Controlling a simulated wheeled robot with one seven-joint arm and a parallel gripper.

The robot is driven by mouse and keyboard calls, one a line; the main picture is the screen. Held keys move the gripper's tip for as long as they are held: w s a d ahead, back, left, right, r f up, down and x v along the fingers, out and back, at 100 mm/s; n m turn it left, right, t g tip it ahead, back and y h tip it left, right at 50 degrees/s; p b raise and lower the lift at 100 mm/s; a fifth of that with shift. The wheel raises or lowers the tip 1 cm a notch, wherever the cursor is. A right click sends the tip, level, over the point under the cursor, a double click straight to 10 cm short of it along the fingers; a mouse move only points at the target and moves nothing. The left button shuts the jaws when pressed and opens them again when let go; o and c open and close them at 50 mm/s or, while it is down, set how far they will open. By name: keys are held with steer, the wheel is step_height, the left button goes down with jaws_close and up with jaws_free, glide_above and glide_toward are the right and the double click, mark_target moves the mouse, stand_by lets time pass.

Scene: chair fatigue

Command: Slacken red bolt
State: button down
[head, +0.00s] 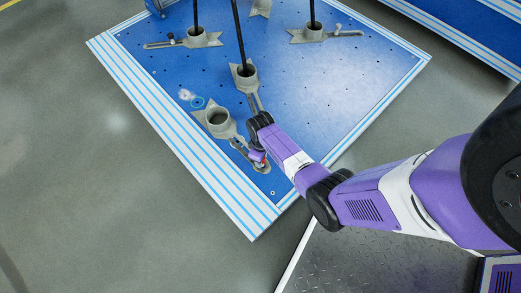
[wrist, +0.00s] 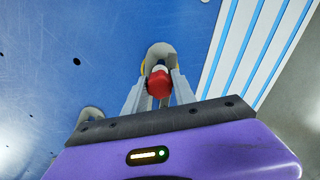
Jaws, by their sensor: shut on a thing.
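The red bolt (wrist: 157,84) shows in the wrist view between my gripper's two fingers, at the end of a grey metal clamp part (wrist: 160,53). My gripper (wrist: 158,90) is shut on the red bolt. In the head view my gripper (head: 260,160) reaches down to the slotted arm of the nearest clamp (head: 218,120), near the front corner of the blue plate (head: 185,105). Only a small bit of red (head: 263,160) shows there, and my purple arm hides part of the spot.
More grey clamps (head: 197,38) stand farther back on the plate, several with dark upright rods (head: 239,35). The plate has striped edges (head: 200,165) and small holes. Grey floor (head: 90,180) lies open at the left. Another blue striped structure (head: 470,30) is at the upper right.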

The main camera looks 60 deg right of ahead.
steer(key=n, duration=0.4)
steer(key=shift+p, duration=0.3)
steer(key=c, duration=1)
jaws_free()
steer(key=shift+c, duration=0.2)
steer(key=shift+r+m+p, duration=0.1)
steer(key=shift+m+p, duration=0.2)
steer(key=shift+m, duration=1.7)
